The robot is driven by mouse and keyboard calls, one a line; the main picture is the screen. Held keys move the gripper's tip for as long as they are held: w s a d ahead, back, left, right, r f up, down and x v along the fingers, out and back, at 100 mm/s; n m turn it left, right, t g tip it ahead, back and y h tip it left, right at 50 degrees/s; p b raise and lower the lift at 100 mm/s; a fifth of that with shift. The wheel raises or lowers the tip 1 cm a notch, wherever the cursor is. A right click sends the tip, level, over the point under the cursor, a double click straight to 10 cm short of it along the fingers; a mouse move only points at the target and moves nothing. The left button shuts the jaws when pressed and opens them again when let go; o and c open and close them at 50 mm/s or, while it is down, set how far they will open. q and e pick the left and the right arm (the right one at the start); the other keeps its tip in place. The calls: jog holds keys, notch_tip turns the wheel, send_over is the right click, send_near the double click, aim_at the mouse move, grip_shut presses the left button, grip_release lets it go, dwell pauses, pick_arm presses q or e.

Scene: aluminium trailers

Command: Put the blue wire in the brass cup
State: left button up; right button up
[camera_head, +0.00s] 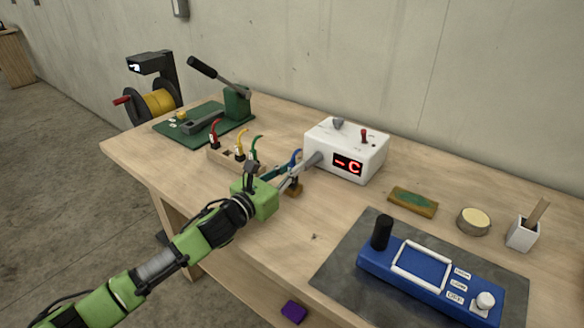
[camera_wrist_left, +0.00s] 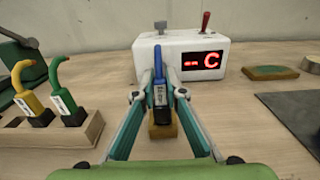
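The blue wire (camera_wrist_left: 158,66) stands upright with a dark labelled lower body, in front of the white box. It also shows in the head view (camera_head: 296,156), partly behind my gripper. My left gripper (camera_wrist_left: 160,92) has its fingers on both sides of the dark body and appears shut on it; it also shows in the head view (camera_head: 298,170). A small brown-gold block (camera_wrist_left: 163,128) is directly below the wire, also visible in the head view (camera_head: 293,189). I cannot tell whether the wire's lower end is inside it. No clear brass cup opening shows there. My right gripper is not in view.
A wooden rack (camera_wrist_left: 85,140) with red, yellow and green wires stands left. The white box (camera_head: 345,150) with a red "-C" display is behind. A round tin (camera_head: 473,221), a green-brown pad (camera_head: 413,202) and a blue device (camera_head: 430,280) are to the right.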

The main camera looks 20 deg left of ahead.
pick_arm(q)
jog(key=o, duration=0.3)
jog(key=shift+o, duration=0.2)
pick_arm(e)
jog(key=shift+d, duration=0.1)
pick_arm(q)
jog(key=shift+r, duration=0.1)
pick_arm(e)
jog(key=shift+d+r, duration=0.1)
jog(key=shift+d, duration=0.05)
pick_arm(q)
jog(key=shift+s, duration=0.15)
jog(key=b+v, duration=0.1)
jog(key=v, duration=0.9)
jog(key=shift+b, duration=0.4)
jog(key=shift+v, duration=0.75)
jog(key=shift+s+a+r, duration=0.1)
jog(key=shift+r, duration=0.05)
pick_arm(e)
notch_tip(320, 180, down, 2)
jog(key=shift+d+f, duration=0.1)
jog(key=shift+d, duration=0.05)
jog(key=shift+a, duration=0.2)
